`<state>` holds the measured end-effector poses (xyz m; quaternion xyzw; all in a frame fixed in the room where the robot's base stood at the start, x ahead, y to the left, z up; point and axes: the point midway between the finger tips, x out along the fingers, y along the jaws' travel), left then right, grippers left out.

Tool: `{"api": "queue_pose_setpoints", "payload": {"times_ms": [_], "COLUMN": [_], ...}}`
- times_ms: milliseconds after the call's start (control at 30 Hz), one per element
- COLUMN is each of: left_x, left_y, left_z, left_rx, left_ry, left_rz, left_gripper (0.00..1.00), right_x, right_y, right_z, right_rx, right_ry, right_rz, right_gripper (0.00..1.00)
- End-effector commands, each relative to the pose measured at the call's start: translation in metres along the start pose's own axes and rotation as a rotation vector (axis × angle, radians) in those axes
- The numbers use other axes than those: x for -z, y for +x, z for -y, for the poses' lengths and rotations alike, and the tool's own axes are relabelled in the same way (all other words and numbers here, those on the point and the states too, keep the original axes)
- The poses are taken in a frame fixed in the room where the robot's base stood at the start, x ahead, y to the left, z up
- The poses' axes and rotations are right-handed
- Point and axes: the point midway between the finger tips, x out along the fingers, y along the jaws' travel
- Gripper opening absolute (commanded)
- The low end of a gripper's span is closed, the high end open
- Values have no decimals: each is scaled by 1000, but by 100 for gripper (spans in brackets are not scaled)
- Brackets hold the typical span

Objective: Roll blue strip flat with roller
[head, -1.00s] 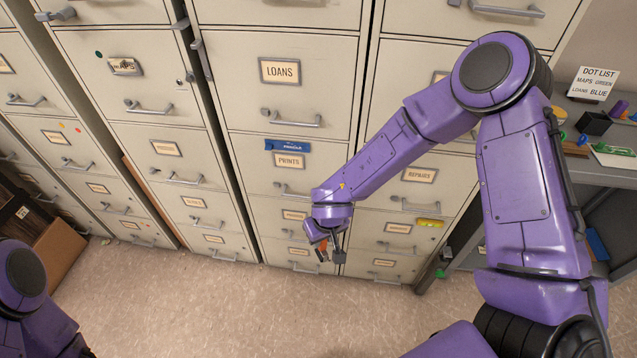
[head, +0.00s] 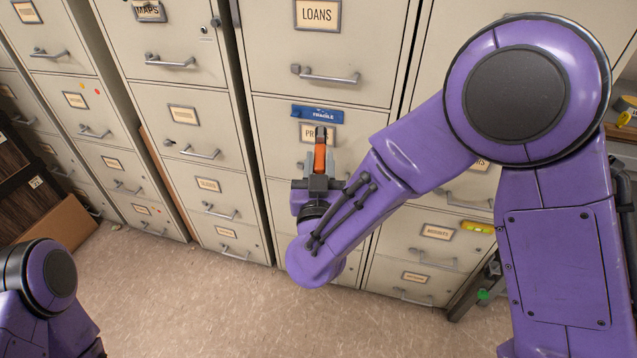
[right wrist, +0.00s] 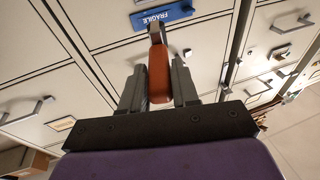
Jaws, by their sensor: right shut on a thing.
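The blue strip (head: 319,114), with FRAGILE lettering, is on the front of a cabinet drawer, above the PRINTS label; it also shows at the top of the right wrist view (right wrist: 163,16). I cannot tell whether it lies fully flat. My right gripper (head: 319,170) is shut on the orange handle of the roller (head: 320,157) and points up at the drawer. The roller's dark head shows just below the strip, in front of the label, which it partly hides. My left gripper is out of view.
Cabinet drawers with protruding handles fill the background, including one handle (head: 328,77) above the strip. A yellow object (head: 478,227) is on a drawer front at the right. A cardboard box (head: 58,232) stands at the left. The floor (head: 190,300) in front is clear.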

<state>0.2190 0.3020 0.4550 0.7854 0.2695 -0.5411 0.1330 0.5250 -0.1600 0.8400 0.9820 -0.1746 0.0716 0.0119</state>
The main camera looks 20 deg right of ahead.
Motion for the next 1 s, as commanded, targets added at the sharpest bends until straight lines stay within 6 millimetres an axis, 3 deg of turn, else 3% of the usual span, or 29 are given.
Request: {"api": "queue_pose_setpoints", "payload": {"times_ms": [500,1000], "left_x": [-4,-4], "left_y": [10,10], "left_z": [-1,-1], "left_rx": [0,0], "left_ry": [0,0], "left_rz": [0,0], "left_gripper": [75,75], "right_x": [-5,-6], "right_y": [51,57], "right_z": [-13,-14], "right_rx": [0,2], "right_ry": [2,0], "right_rz": [-3,-3], "right_gripper": [0,0]}}
